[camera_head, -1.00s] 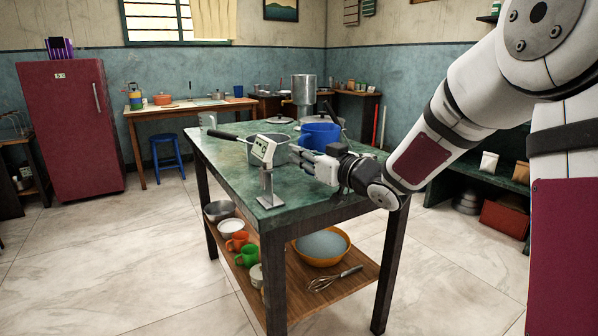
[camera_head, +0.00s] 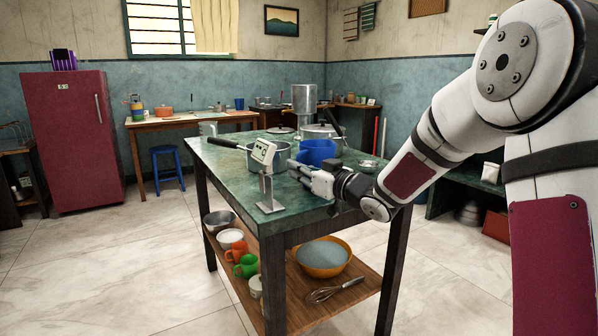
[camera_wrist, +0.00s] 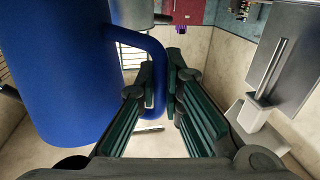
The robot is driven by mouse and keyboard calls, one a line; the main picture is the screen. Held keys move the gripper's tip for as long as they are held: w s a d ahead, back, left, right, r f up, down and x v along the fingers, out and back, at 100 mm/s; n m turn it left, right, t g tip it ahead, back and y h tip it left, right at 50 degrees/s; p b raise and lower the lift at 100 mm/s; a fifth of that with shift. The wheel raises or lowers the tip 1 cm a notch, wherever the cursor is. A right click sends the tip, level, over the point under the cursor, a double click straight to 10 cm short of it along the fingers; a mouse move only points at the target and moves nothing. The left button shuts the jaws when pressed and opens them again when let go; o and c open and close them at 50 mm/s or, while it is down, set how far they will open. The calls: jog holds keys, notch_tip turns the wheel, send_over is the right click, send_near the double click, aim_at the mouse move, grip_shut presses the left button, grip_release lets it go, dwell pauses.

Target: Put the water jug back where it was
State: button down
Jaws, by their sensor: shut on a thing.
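The blue water jug (camera_head: 318,152) is over the green-topped table (camera_head: 222,180), beside a grey pot. My gripper (camera_head: 303,174) is at the jug's near side, low over the tabletop. In the wrist view the jug (camera_wrist: 62,75) fills the left side, and my gripper (camera_wrist: 158,90) is shut on its handle, with a finger on each side. The jug looks upright. I cannot tell whether its base touches the table.
A large lidded pot (camera_head: 322,137) is behind the jug.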

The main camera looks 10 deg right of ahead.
jog(key=shift+f, duration=0.15)
jog(key=c, duration=1.7)
grip_release()
jog(key=shift+r, duration=0.3)
jog(key=p+v, duration=0.3)
jog(key=v, duration=0.9)
jog(key=shift+f, duration=0.1)
